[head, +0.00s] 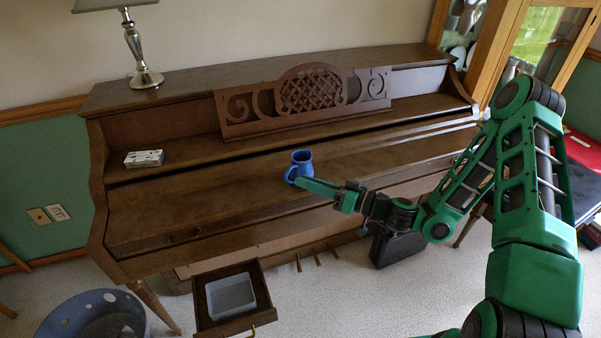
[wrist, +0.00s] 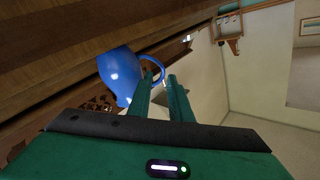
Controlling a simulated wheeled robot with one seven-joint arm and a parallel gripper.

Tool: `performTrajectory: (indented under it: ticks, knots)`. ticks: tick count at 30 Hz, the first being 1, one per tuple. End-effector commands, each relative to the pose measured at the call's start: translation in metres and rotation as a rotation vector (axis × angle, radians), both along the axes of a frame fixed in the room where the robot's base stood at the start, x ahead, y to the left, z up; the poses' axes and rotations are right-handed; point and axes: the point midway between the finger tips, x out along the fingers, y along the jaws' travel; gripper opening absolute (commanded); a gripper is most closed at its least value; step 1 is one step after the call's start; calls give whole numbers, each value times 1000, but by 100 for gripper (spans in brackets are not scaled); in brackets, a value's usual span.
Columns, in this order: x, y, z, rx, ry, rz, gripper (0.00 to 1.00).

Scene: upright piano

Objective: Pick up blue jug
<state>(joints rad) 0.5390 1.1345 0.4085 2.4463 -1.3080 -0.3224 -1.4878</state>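The blue jug (head: 301,164) stands upright on the closed lid of the piano (head: 230,188), near its middle. My green gripper (head: 301,182) reaches in from the right, its tips close to the jug's handle side. In the wrist view the jug (wrist: 119,73) appears tilted, with its handle towards my gripper (wrist: 161,76). The two fingers are apart with a gap between them. The handle's outer curve lies at the fingertips, the left tip appearing inside the loop and the right tip outside it. I cannot tell whether either finger touches it.
A music stand (head: 305,95) rises behind the jug. A small grey box (head: 144,158) lies on the piano's left ledge, and a lamp (head: 139,52) stands on top. An open drawer with a grey bin (head: 231,296) is below, beside a blue basket (head: 95,318).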

Motion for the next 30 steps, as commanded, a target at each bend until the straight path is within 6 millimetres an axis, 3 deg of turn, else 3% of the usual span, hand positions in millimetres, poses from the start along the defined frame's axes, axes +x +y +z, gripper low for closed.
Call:
performTrajectory:
  ticks: [9,17,24,30]
  knots:
    - [22,36,1,5,-4,-2,18]
    - [32,51,2,5,-3,-4,18]
    - [47,79,5,4,-5,-2,18]
    - [55,91,5,5,-2,-4,18]
